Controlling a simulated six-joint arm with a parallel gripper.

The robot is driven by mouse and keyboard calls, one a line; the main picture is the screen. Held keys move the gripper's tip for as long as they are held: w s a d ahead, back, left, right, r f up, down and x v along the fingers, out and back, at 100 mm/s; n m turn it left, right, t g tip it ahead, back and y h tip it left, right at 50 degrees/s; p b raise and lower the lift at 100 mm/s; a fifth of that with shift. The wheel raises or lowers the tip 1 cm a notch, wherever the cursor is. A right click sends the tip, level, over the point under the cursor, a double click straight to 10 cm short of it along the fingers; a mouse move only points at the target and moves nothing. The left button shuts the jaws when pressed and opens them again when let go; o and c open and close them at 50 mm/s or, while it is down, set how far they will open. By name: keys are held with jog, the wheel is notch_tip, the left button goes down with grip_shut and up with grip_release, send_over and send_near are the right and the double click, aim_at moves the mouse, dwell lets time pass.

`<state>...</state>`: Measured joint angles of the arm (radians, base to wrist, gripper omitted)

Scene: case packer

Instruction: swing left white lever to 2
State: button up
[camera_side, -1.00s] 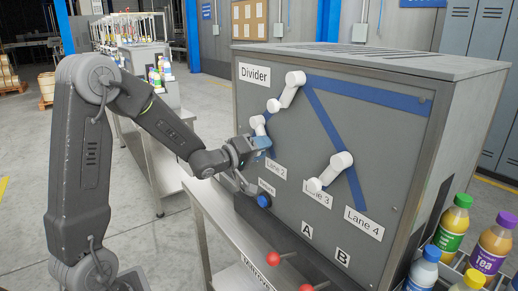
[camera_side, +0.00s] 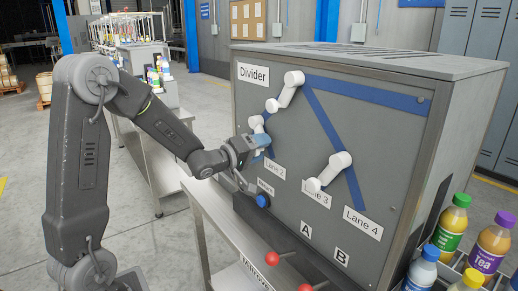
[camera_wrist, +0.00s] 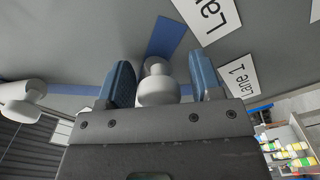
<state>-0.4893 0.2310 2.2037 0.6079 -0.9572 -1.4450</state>
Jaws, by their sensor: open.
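The left white lever (camera_side: 257,122) is on the lower left of the grey Divider panel (camera_side: 380,150), partly hidden by my gripper in the side view. My gripper (camera_side: 261,142) is right at it, in front of the panel. In the wrist view the lever's rounded white knob (camera_wrist: 157,88) sits between the two blue fingers of my gripper (camera_wrist: 163,82), with gaps showing on both sides. The Lane 2 label (camera_side: 274,169) is below and right of the lever. The Lane 1 label (camera_wrist: 238,75) shows in the wrist view; my gripper hides it in the side view.
A top white lever (camera_side: 287,91) and a right white lever (camera_side: 330,170) are on the same panel, along blue stripes. A blue button (camera_side: 263,201) and red-knobbed levers (camera_side: 272,258) are below. Bottles (camera_side: 451,225) stand at the right.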

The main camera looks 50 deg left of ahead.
jog(key=s, duration=1.2)
jog(key=shift+c, duration=0.3)
dwell(1.1)
